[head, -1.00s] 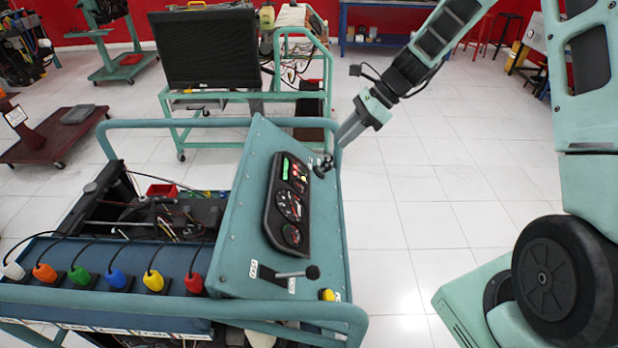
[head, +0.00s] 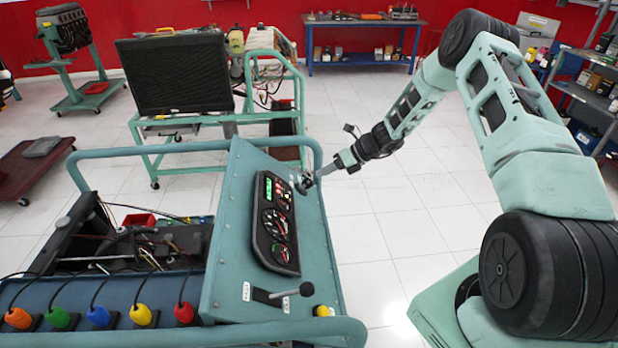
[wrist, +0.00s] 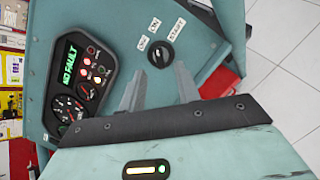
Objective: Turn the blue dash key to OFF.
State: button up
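The dash key (wrist: 160,53) is a round black switch on the blue-green dash panel (wrist: 110,22), with labels OFF, ON and START around its upper side in the wrist view. In the head view the key (head: 303,184) sits at the panel's upper right. Which label it points at is too small to tell. My gripper (wrist: 159,80) is open, its two grey fingers spread on either side below the key in the wrist view. It seems close to the key but not closed on it. In the head view my gripper (head: 318,174) is beside the key, coming from the right.
A gauge cluster (wrist: 80,85) with a green NO FAULT display and red lights sits left of the key. A lever (head: 285,294) and a yellow button (head: 323,311) are lower on the panel. A tube rail (head: 150,150) runs behind.

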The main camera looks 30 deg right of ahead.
aim_at(309, 183)
jog(key=p+x, duration=0.1)
jog(key=x, duration=0.6)
jog(key=shift+a+p, duration=0.1)
jog(key=shift+p, duration=0.2)
jog(key=c, duration=0.6)
